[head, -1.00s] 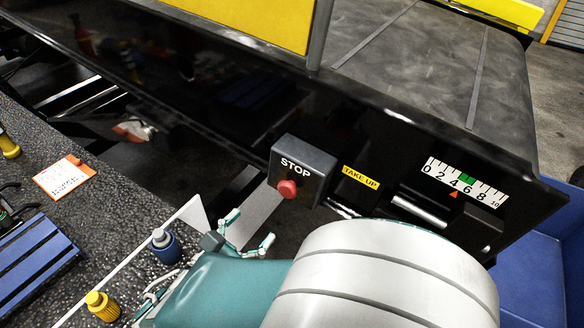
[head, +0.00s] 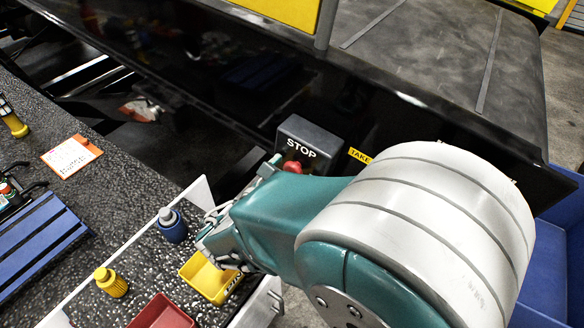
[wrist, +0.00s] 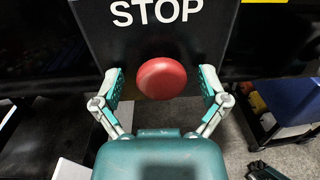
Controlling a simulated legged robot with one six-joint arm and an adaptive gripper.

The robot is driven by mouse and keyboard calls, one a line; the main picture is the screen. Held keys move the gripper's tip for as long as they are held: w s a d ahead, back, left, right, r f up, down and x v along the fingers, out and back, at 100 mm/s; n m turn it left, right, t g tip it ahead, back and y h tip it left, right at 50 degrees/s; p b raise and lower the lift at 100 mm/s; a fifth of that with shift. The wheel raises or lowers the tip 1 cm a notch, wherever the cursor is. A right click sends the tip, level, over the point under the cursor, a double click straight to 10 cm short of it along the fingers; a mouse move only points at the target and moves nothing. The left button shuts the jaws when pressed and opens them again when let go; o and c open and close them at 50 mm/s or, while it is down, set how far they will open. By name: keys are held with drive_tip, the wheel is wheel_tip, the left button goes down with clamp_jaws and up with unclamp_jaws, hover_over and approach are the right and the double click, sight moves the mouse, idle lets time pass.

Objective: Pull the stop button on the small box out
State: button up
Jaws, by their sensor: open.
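The small dark box (head: 318,134) marked STOP is mounted on the side of the black belt loader frame. Its round red stop button (wrist: 162,77) faces my gripper in the wrist view, and part of it shows in the head view (head: 292,168). My gripper (wrist: 161,86) is open, with one teal-padded finger on each side of the button. In the wrist view there are gaps between the button and both fingers. How deep the fingertips reach beside the button is hard to tell. In the head view my arm hides most of the gripper and the box's lower part.
A yellow TAKE UP label (head: 360,156) is right of the box, partly behind my arm. At left, a speckled bench (head: 120,200) carries a blue bottle (head: 172,226), a yellow bottle (head: 110,283) and a blue slatted rack (head: 40,245). A yellow bin (head: 208,280) sits below my arm.

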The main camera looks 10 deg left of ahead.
clamp_jaws()
drive_tip(key=shift+v, duration=0.85)
unclamp_jaws()
drive_tip(key=shift+s+a, duration=0.1)
drive_tip(key=v, duration=1.2)
